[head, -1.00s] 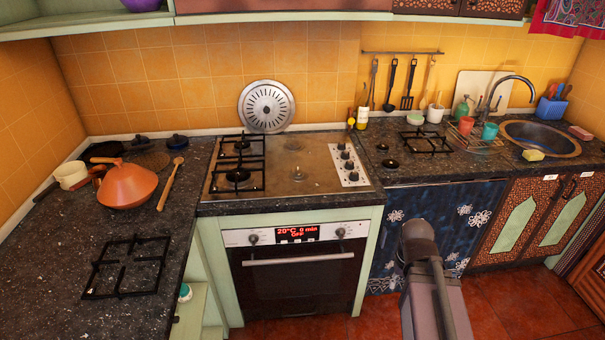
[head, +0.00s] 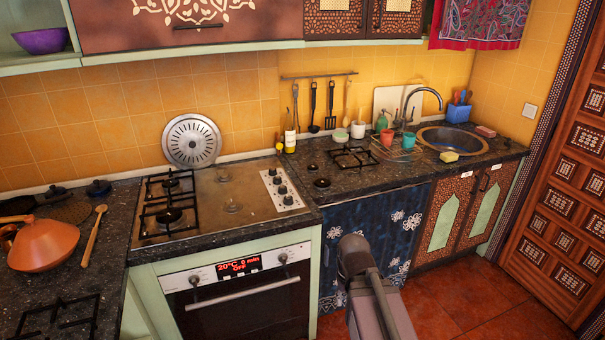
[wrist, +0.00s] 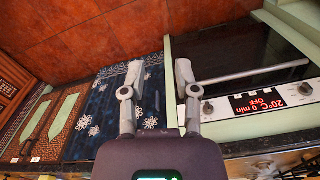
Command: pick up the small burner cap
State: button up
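Two small dark round caps lie on the counter right of the cooktop in the head view: a far one (head: 313,168) and a near one (head: 321,183). They look like burner caps; the far one looks slightly smaller, but I cannot tell surely which is the small burner cap. My gripper (wrist: 159,75) is open and empty in the wrist view, its two fingers spread in front of the blue curtain and oven. It is away from the caps, which I cannot make out in that view.
The cooktop (head: 205,214) has a black grate on its left and knobs on its right. A loose grate (head: 354,158) lies right of the caps. Bottles and cups (head: 358,130) stand behind. The oven (head: 240,298) and blue curtain (head: 372,235) front the counter. Floor (head: 470,300) is clear at right.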

aim_at(313, 168)
jog(key=u, duration=0.1)
jog(key=i, duration=1.05)
jog(key=u, duration=0.35)
